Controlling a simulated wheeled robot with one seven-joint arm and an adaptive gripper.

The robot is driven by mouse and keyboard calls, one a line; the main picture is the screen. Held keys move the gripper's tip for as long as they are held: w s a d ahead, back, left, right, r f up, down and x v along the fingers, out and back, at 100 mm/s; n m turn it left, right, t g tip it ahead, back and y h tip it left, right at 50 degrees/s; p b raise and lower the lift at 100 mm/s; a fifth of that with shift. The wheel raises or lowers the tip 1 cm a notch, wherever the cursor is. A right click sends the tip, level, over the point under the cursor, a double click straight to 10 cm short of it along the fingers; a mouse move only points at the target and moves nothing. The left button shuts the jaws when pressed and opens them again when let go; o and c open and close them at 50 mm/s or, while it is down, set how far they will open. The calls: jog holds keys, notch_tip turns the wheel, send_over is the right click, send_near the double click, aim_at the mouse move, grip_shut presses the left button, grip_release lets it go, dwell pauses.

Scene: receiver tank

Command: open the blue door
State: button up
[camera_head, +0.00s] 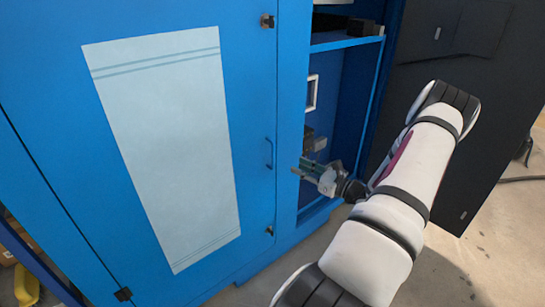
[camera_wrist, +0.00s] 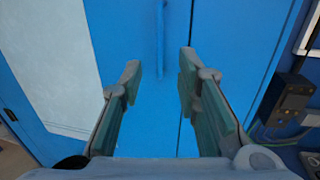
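The blue door (camera_head: 250,100) is shut in the head view, with a large pale panel (camera_head: 165,140) on its face. Its slim blue vertical handle (camera_head: 268,153) sits near the door's right edge. My gripper (camera_head: 297,166) is to the right of the handle in the head view, in front of the cabinet. In the wrist view, my gripper (camera_wrist: 160,78) is open and its two fingers are spread apart. The handle (camera_wrist: 159,40) shows ahead, between and beyond the fingertips. The fingers look empty; I cannot tell the exact gap to the handle.
An open blue compartment with a shelf (camera_head: 345,41) is right of the door. A dark box (camera_wrist: 287,97) with cables shows in the wrist view. Dark latches (camera_head: 267,21) sit at the door's edge.

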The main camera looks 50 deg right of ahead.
aim_at(273, 166)
jog(key=w, duration=0.6)
jog(key=w+b, duration=0.1)
jog(key=w, duration=0.5)
jog(key=shift+w+d, duration=0.2)
jog(key=shift+w, duration=0.15)
grip_shut()
